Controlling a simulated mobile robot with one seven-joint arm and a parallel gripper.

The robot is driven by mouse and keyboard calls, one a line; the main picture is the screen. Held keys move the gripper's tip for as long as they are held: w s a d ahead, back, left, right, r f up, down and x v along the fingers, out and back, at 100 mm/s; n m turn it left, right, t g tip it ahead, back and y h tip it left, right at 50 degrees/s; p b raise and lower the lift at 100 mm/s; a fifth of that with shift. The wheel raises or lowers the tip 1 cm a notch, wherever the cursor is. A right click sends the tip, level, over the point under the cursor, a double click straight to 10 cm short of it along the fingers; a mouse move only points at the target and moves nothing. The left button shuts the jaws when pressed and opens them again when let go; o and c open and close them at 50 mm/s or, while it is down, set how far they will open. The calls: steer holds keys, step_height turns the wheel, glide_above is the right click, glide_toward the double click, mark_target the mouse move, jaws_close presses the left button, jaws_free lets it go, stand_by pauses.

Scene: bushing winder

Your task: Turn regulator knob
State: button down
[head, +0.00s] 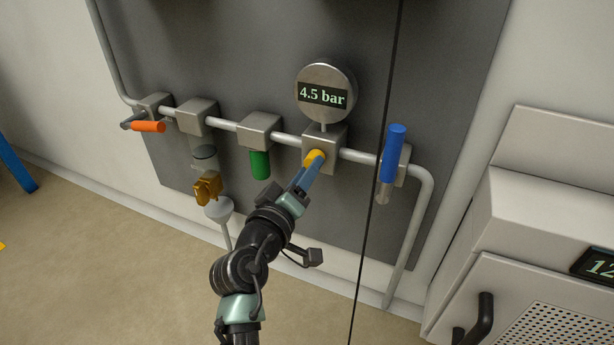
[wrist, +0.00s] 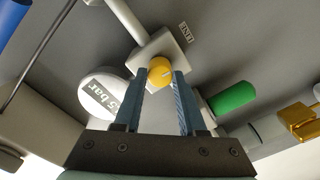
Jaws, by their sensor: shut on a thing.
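The regulator knob is yellow (head: 315,157) and sits on the front of a grey block (head: 327,160) on the pipe. It also shows in the wrist view (wrist: 160,71), between my fingertips. My gripper (head: 311,166) is shut on the knob, with one blue finger on each side of it. Above the block, a round gauge (head: 326,84) reads 4.5 bar. In the wrist view the gauge (wrist: 103,97) is partly hidden behind a finger. A small label (wrist: 186,31) beside the block appears to read LINE.
Along the pipe are an orange-handled valve (head: 148,126), a green cylinder (head: 260,164), a brass part (head: 207,188) and a blue lever (head: 392,153). A thin dark cable (head: 375,190) hangs right of my arm. A light cabinet (head: 520,270) stands at the right.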

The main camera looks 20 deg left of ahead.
steer(key=shift+f+m, duration=0.1)
steer(key=shift+m, duration=0.2)
steer(key=shift+c, duration=2.4)
jaws_free()
steer(key=s+p, duration=0.4)
steer(key=s, duration=0.9)
steer(key=shift+r+p, duration=0.2)
steer(key=shift+p, duration=0.1)
steer(key=shift+a, duration=0.1)
